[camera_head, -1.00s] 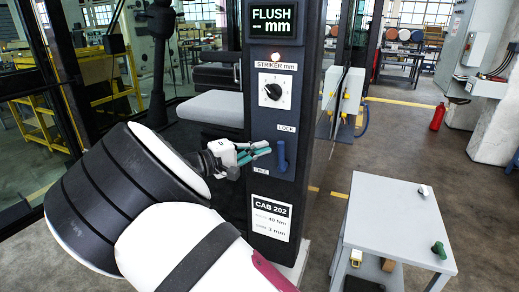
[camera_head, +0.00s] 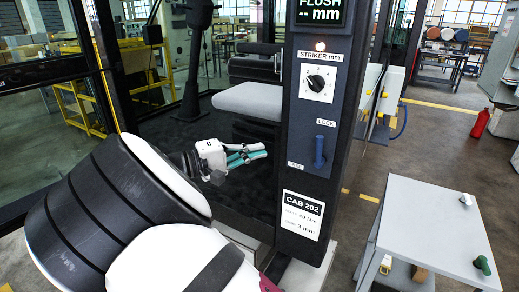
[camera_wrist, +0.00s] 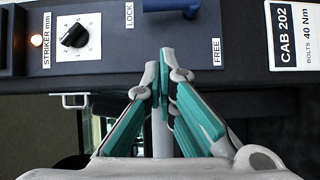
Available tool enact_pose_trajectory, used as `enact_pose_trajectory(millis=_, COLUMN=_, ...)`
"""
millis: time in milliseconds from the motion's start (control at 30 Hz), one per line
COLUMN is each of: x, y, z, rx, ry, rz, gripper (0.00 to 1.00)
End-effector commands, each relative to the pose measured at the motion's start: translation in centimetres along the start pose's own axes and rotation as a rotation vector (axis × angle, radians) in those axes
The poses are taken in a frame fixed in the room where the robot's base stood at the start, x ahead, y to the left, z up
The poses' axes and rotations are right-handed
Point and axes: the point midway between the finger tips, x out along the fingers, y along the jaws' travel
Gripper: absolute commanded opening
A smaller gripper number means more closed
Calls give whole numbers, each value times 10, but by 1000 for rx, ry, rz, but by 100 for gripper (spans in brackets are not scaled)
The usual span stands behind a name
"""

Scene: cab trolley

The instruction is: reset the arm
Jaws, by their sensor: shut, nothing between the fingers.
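My gripper (camera_head: 247,155) is shut and empty, with teal-sided fingers pointing right toward the dark pillar (camera_head: 301,187). It sits a little left of the blue lock handle (camera_head: 320,151) on the pillar's blue panel, and looks apart from it in the head view. The black striker knob (camera_head: 316,81) and the CAB 202 label (camera_head: 301,215) are on the same pillar.
A grey trolley (camera_head: 425,218) with a white piece (camera_head: 465,199) and a green piece (camera_head: 482,265) on top stands at the right. A grey seat (camera_head: 249,101) is behind my gripper. A red extinguisher (camera_head: 480,123) stands far right. Open floor lies between pillar and trolley.

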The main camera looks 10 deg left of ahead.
Motion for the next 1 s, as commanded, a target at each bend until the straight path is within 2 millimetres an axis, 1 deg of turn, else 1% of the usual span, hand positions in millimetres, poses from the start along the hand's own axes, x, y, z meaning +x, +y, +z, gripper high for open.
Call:
enact_pose_trajectory(millis=167, x=0, y=0, z=0, rx=0, ry=0, rz=0, gripper=0)
enact_pose_trajectory(millis=233, x=4, y=1, z=2, rx=-1, ry=-8, rz=-8, gripper=0)
enact_pose_trajectory(millis=267, x=8, y=2, z=4, rx=-2, ry=-16, rz=-17, gripper=0)
enact_pose_trajectory(millis=367, x=32, y=6, z=17, rx=-10, ry=-66, rz=-83, gripper=0)
enact_pose_trajectory(millis=467, x=68, y=11, z=43, rx=-18, ry=-144, rz=-202, gripper=0)
enact_pose_trajectory(millis=500, x=83, y=13, z=56, rx=-19, ry=-179, rz=-258, gripper=0)
enact_pose_trajectory(millis=567, x=103, y=15, z=77, rx=-19, ry=-225, rz=-347, gripper=0)
enact_pose_trajectory(millis=600, x=114, y=17, z=92, rx=-16, ry=-254, rz=-404, gripper=0)
enact_pose_trajectory(millis=667, x=129, y=19, z=113, rx=-9, ry=-291, rz=-489, gripper=0)
enact_pose_trajectory(millis=700, x=137, y=21, z=127, rx=-2, ry=-313, rz=-546, gripper=0)
enact_pose_trajectory(millis=833, x=155, y=27, z=174, rx=36, ry=-368, rz=-719, gripper=0)
enact_pose_trajectory(millis=900, x=160, y=30, z=198, rx=63, ry=-389, rz=-807, gripper=0)
enact_pose_trajectory(millis=967, x=162, y=34, z=219, rx=90, ry=-399, rz=-879, gripper=0)
enact_pose_trajectory(millis=1000, x=163, y=36, z=232, rx=110, ry=-405, rz=-924, gripper=0)
